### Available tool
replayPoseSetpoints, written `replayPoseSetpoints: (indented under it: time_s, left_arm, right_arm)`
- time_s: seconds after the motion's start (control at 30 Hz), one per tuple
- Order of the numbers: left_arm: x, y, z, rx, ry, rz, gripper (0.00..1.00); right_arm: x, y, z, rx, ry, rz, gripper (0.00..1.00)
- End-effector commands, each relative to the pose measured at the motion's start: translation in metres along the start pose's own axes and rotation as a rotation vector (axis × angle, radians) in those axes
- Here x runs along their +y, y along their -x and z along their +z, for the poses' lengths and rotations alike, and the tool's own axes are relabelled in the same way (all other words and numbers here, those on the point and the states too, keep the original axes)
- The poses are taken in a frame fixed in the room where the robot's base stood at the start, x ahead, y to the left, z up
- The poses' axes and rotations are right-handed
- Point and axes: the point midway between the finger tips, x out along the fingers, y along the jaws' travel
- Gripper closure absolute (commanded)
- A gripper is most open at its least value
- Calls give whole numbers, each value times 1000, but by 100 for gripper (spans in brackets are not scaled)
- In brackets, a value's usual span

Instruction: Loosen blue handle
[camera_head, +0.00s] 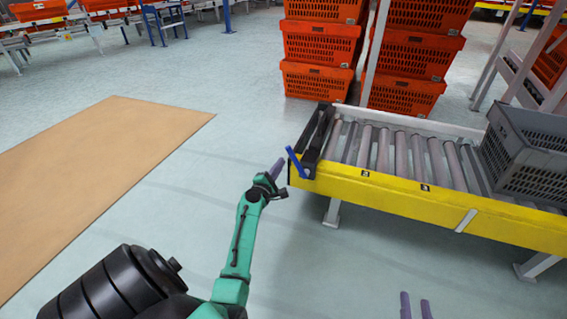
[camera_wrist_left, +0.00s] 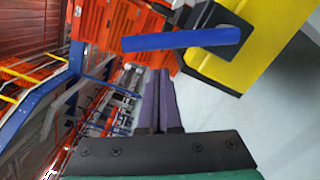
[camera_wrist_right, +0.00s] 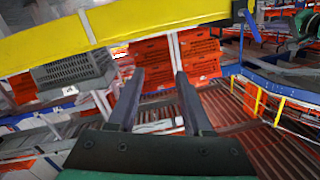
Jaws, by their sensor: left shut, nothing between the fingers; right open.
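The blue handle (camera_head: 296,162) is a flat bar on the near left corner of the yellow-sided roller conveyor (camera_head: 420,196). In the left wrist view the handle (camera_wrist_left: 180,40) stretches leftward from its black mount on the yellow frame. My left gripper (camera_head: 277,168) is shut and empty, just left of the handle in the head view. Its closed purple fingers (camera_wrist_left: 160,75) point up toward the handle in the left wrist view; I cannot tell whether they touch it. My right gripper (camera_head: 415,302) is open and empty, low in the head view; its fingers (camera_wrist_right: 155,75) stand apart.
A grey crate (camera_head: 528,150) sits on the rollers at the right. Stacked orange totes (camera_head: 318,78) stand behind the conveyor. A tan floor patch (camera_head: 100,165) lies at the left. The floor around my left arm is clear.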

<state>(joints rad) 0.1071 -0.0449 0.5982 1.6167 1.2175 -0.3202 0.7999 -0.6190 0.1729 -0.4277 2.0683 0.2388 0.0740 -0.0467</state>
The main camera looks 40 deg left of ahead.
Motion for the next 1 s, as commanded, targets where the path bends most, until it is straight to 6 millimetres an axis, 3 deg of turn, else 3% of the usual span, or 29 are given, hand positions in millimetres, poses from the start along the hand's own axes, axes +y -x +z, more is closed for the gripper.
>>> replayPoseSetpoints:
  time_s: [0.23, 0.4, 1.0]
  left_arm:
    - [1, -3, 13, 0, 1, 0, 100]
    - [0, -4, 16, 0, -1, 1, 100]
    - [1, -4, 19, 0, -28, -1, 100]
  right_arm:
    - [-1, 25, 47, -139, -30, 11, 50]
    - [-2, 38, 67, -196, -50, 18, 50]
    - [-3, 39, 67, -203, -57, 20, 50]
